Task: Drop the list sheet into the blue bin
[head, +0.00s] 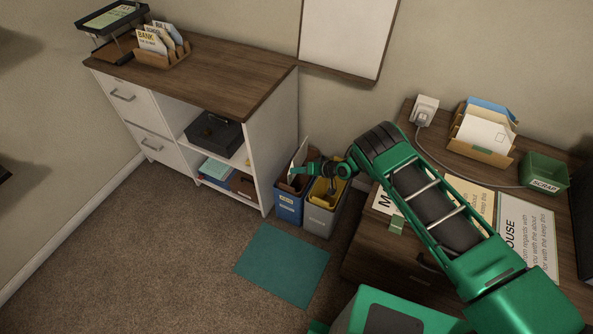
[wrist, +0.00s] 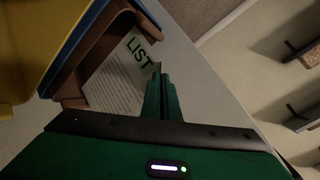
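The list sheet (head: 298,154) is white and stands roughly upright over the blue bin (head: 288,208), beside the cabinet's side. In the wrist view the sheet (wrist: 118,82) shows the word LIST and lines of print. My gripper (head: 296,170) is at the sheet, above the bin's opening. In the wrist view its green fingers (wrist: 163,96) are close together on the sheet's edge. The blue bin's rim also shows in the wrist view (wrist: 76,44), with brown material beside the sheet. Whether the sheet's lower edge is inside the bin is hard to tell.
A grey bin (head: 318,220) with yellow contents stands right next to the blue bin. The white cabinet (head: 270,130) is close on the left, and the wooden desk (head: 365,250) on the right. A teal mat (head: 283,264) lies on the carpet in front.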

